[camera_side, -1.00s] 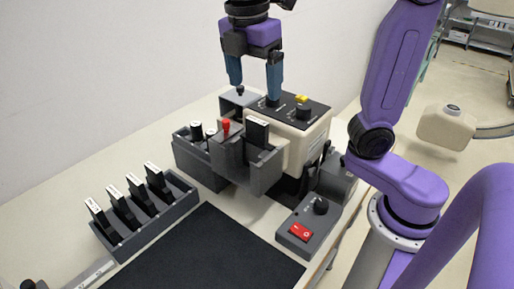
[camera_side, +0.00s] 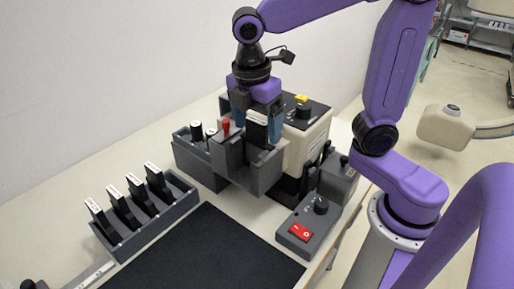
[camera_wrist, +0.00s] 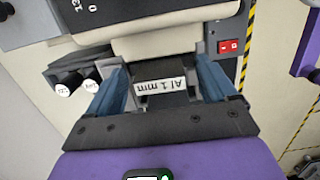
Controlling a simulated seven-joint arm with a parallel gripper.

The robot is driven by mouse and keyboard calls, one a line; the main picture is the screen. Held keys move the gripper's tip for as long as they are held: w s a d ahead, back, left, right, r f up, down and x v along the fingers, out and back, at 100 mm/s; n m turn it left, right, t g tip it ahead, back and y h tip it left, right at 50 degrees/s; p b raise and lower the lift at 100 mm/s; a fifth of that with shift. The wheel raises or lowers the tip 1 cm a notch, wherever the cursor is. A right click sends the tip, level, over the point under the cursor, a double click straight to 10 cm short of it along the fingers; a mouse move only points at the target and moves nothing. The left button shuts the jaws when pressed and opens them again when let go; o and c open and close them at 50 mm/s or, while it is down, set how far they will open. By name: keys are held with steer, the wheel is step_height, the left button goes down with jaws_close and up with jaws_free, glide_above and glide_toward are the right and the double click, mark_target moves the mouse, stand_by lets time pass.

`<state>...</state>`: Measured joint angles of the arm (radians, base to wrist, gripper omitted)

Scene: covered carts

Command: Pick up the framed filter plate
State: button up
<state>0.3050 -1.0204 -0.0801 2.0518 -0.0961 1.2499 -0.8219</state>
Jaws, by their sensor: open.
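The framed filter plate (camera_side: 257,128) stands upright in the dark grey holder at the front of the cream machine. Its top shows a white label reading "Al 1 mm" in the wrist view (camera_wrist: 160,86). My gripper (camera_side: 258,116) is lowered over it, with one blue finger on each side. In the wrist view my gripper (camera_wrist: 161,76) is open, with gaps showing between the fingers and the label. The plate's lower part is hidden in the holder (camera_side: 262,174).
A grey rack (camera_side: 150,232) at left holds several similar plates. A control box with a red switch (camera_side: 300,232) stands front right. The black mat (camera_side: 205,255) is clear.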

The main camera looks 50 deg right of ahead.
steer(key=shift+c, duration=0.3)
steer(key=c, duration=1.4)
steer(key=shift+c, duration=0.2)
steer(key=shift+r, duration=0.1)
